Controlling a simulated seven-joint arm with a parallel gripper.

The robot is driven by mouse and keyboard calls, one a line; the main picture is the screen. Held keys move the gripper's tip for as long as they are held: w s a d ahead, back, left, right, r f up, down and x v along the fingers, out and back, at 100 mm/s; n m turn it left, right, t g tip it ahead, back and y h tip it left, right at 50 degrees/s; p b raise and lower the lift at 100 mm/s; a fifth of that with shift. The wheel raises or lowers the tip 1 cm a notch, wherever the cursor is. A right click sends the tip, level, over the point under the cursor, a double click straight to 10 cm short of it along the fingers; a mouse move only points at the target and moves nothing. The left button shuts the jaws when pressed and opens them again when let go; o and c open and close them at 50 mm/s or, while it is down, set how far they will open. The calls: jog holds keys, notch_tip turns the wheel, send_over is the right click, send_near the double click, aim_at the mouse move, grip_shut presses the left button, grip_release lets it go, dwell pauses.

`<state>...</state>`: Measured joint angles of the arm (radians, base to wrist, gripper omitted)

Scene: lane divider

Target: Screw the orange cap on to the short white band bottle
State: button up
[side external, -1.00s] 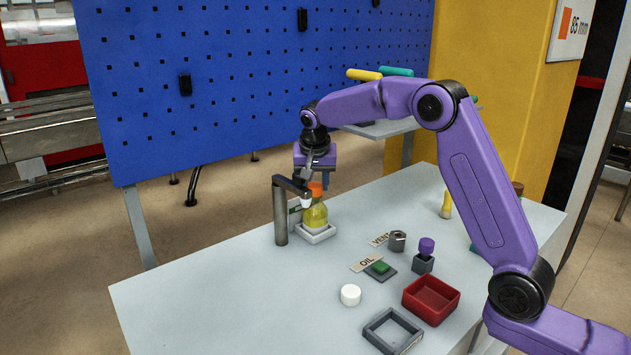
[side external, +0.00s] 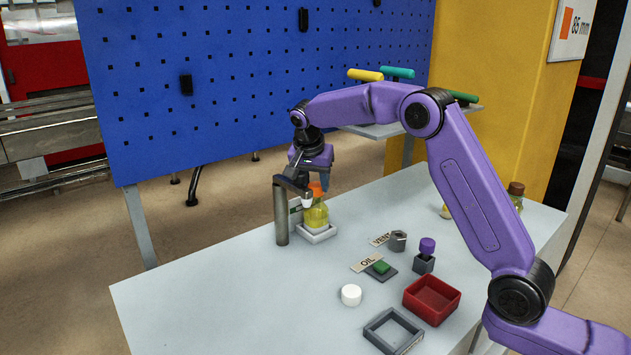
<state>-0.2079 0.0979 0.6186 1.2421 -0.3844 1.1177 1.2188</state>
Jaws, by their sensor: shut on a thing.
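The orange cap (side external: 315,189) sits at the mouth of a bottle with yellow liquid (side external: 316,217). The bottle stands upright in a white square holder (side external: 318,236) next to a grey post. My gripper (side external: 315,184) is over the bottle, tilted, and shut on the orange cap. Whether the cap sits fully down on the neck cannot be told.
The table's left front is clear.

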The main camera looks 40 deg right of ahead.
jog(key=shift+m, duration=0.3)
jog(key=shift+m+g, duration=0.4)
jog(key=shift+m, duration=0.4)
jog(key=shift+w+m+g, duration=0.1)
jog(key=shift+m+g, duration=0.2)
jog(key=shift+m, duration=0.6)
jog(key=shift+h, duration=0.3)
jog(key=o, duration=0.6)
jog(key=shift+n, duration=0.9)
